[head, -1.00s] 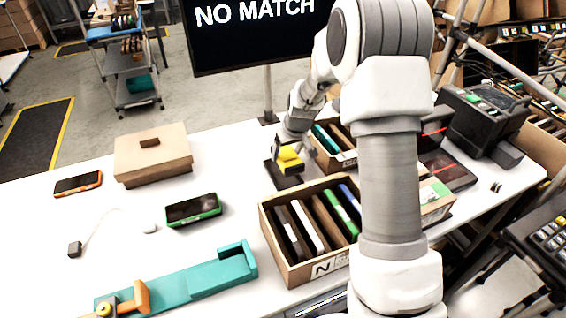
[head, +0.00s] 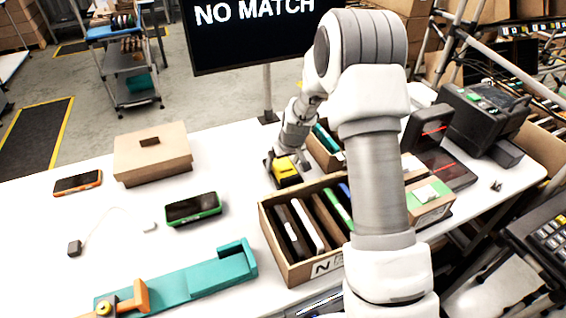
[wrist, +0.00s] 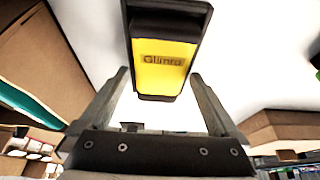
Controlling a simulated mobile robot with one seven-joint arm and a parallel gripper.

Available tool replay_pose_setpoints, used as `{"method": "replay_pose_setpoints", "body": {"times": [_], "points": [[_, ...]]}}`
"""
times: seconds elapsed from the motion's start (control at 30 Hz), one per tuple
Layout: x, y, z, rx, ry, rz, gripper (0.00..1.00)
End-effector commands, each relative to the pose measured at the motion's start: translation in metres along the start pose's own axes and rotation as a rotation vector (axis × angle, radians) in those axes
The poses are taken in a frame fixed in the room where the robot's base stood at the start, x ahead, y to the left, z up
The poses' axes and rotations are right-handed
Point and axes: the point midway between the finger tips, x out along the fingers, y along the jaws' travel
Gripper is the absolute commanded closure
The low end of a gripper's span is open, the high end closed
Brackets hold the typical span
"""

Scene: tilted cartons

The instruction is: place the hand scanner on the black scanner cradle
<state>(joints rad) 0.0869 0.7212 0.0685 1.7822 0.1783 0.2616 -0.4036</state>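The yellow and black hand scanner (head: 284,166) sits on the black scanner cradle (head: 289,183), behind the long box of devices. In the wrist view the scanner (wrist: 164,66) shows its yellow face with the word "Glimra", and the cradle's dark edge (wrist: 203,18) shows beside it. My gripper (head: 287,160) is just above the scanner with a finger on either side of it. In the wrist view my gripper (wrist: 158,76) is open, with its fingers spread apart and clear of the scanner. Part of the cradle is hidden beneath the scanner.
A cardboard box of upright devices (head: 275,238) stands in front of the cradle, and a second box (head: 322,160) stands close on its right. A closed carton (head: 152,158), a green-framed device (head: 193,208) and a teal fixture (head: 190,283) are to the left. Table left of the cradle is clear.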

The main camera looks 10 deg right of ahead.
Motion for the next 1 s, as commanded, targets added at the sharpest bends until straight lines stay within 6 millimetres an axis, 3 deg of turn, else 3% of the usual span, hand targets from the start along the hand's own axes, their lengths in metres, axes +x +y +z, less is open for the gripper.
{"method": "replay_pose_setpoints", "body": {"times": [0.37,0.8,1.0], "points": [[-0.006,0.0,-0.002,-0.001,0.001,0.0,0.0],[-0.085,0.0,-0.002,-0.002,0.003,0.001,0.0],[-0.113,0.0,-0.002,-0.001,0.002,0.001,0.0]]}}
